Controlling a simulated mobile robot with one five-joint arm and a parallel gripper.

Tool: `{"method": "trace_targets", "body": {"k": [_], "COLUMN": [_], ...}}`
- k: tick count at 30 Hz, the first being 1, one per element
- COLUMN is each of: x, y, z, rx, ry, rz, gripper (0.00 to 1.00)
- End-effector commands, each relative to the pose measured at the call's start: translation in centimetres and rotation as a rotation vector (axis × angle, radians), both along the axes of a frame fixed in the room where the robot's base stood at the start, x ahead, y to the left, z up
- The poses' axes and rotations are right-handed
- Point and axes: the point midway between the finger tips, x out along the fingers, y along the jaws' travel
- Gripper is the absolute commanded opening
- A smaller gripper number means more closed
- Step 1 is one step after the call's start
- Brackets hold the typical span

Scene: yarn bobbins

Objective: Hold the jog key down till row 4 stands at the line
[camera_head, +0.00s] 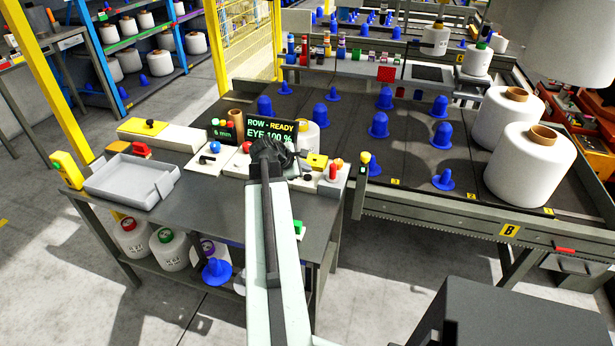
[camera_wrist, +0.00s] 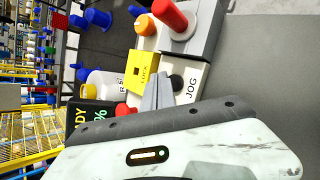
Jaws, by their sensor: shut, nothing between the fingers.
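My gripper (camera_head: 283,152) is shut and empty over the control panel at the near table's right end. In the wrist view its fingertips (camera_wrist: 163,84) are right beside a round black key (camera_wrist: 176,82) next to the word JOG. I cannot tell whether they touch or press it. The display (camera_head: 270,133) reads "ROW - READY" and "EYE 100 %"; my gripper covers part of its lower edge. The belt (camera_head: 415,155) carries rows of blue pegs (camera_head: 378,125) and two large white bobbins (camera_head: 530,165). Yellow row tags (camera_head: 471,196) line its front edge. A yellow-topped post (camera_head: 365,160) stands at its near left corner.
A red knob (camera_wrist: 170,18), an orange button (camera_wrist: 145,25) and a yellow LOCK block (camera_wrist: 142,70) sit close to the key. A grey tray (camera_head: 132,181) lies on the table's left. Bobbins (camera_head: 173,250) stand on the shelf below. Floor is open at left.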

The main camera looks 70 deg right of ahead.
Motion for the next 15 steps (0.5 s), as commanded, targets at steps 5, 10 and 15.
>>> {"method": "trace_targets", "body": {"k": [5,10,15], "x": [0.00,0.00,0.00], "y": [0.00,0.01,0.01], "z": [-0.47,-0.95,-0.84], "rx": [0.000,0.000,0.000], "ry": [0.000,0.000,0.000], "rz": [0.000,0.000,0.000], "gripper": [0.00,0.00,0.00]}}
